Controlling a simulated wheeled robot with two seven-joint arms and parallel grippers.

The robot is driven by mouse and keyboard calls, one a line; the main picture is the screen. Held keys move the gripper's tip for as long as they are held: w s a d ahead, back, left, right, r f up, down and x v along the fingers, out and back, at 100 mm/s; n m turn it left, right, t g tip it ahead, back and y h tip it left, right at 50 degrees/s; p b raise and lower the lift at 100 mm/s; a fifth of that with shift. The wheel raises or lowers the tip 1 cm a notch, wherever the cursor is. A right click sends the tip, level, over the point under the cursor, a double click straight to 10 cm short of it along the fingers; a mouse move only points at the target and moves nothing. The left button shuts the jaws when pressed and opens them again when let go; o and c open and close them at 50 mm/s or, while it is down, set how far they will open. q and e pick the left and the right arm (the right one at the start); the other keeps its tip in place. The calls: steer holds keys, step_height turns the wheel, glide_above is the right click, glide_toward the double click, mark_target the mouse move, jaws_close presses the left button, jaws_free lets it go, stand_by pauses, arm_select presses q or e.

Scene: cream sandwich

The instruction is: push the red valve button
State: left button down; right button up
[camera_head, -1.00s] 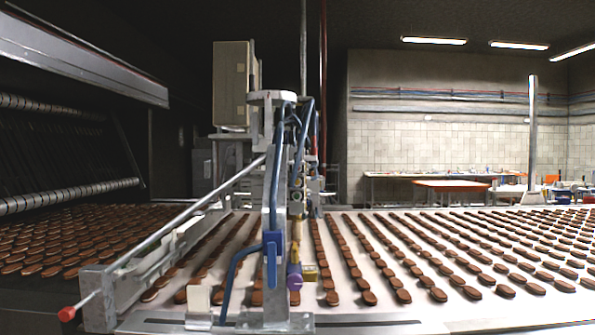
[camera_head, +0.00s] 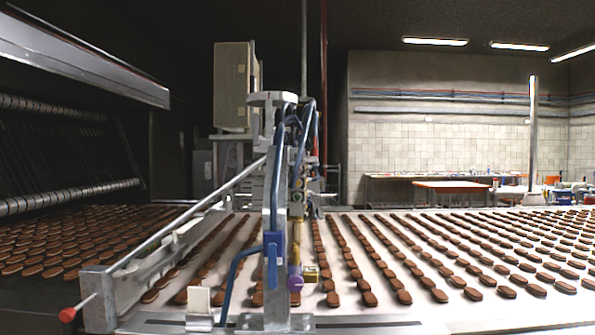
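A red knob (camera_head: 67,314) sits at the end of a short thin rod at the lower left. The rod comes out of the grey metal block at the front left corner of the conveyor frame. It is the clearest red button-like part in view; I cannot tell for sure that it is the valve button. A blue valve handle (camera_head: 273,246) and a purple knob (camera_head: 295,283) are on the upright machine post in the middle. Neither of my grippers shows in the head view.
A white conveyor (camera_head: 420,310) with rows of brown oval biscuits fills the middle and right. A metal post (camera_head: 268,190) with blue hoses stands in front of it. More biscuits lie at left under a metal hood (camera_head: 80,50). Tables (camera_head: 450,186) stand far back.

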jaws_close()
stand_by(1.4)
